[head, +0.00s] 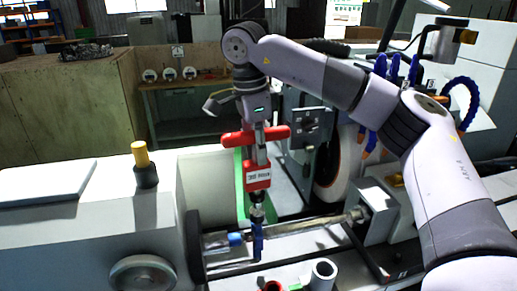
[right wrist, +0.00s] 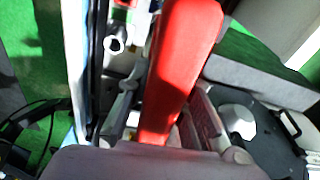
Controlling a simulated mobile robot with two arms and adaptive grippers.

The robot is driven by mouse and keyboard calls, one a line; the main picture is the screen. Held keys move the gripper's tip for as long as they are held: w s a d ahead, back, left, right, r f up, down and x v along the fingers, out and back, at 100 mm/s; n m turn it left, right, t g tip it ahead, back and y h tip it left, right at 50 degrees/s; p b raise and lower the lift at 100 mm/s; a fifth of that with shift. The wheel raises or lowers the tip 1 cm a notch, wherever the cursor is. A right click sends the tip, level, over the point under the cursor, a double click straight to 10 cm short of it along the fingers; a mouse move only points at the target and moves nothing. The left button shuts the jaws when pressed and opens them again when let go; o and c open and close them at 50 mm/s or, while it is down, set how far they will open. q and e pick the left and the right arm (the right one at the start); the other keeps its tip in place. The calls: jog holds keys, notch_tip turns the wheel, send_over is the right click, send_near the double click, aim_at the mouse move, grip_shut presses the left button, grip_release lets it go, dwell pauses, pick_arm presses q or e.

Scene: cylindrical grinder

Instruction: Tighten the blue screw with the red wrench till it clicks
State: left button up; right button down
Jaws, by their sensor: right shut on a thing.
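The red wrench (head: 258,178) stands upright in the head view, with a red crossbar handle on top and a dark shaft pointing down. My right gripper (head: 256,138) comes from above and is shut on the wrench at its handle. In the right wrist view, the red handle (right wrist: 178,75) lies between the fingers of this gripper (right wrist: 160,118). The blue screw (head: 257,243) appears upright, directly under the wrench's tip. I cannot tell whether the tip is seated on the screw or only just above it. My left gripper is not in view.
A horizontal metal shaft (head: 305,226) runs across the grinder beside the screw. A handwheel (head: 143,273) and a black knob with a yellow top (head: 146,175) are at left. A grey hollow cylinder (head: 323,274) stands at the bottom. A wooden crate (head: 65,108) is behind.

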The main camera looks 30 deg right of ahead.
jog(key=shift+f+b, duration=0.3)
jog(key=shift+f, duration=0.2)
jog(key=shift+f+b, duration=0.6)
jog(key=shift+f, duration=0.85)
dwell(0.7)
jog(key=shift+s+f+m, duration=0.1)
jog(key=shift+s+m, duration=0.1)
jog(key=shift+m, duration=1.6)
jog(key=shift+s+a+m+g+p, duration=0.1)
jog(key=shift+m+g+p, duration=0.35)
jog(key=shift+m, duration=1.45)
jog(key=shift+m+y+p, duration=0.3)
jog(key=shift+m+p, duration=0.05)
jog(key=shift+m, duration=1.45)
jog(key=shift+a+f+m, duration=0.1)
jog(key=shift+m, duration=1.7)
jog(key=shift+s+n+p, duration=0.1)
jog(key=shift+n+p, duration=0.25)
jog(key=shift+n, duration=0.15)
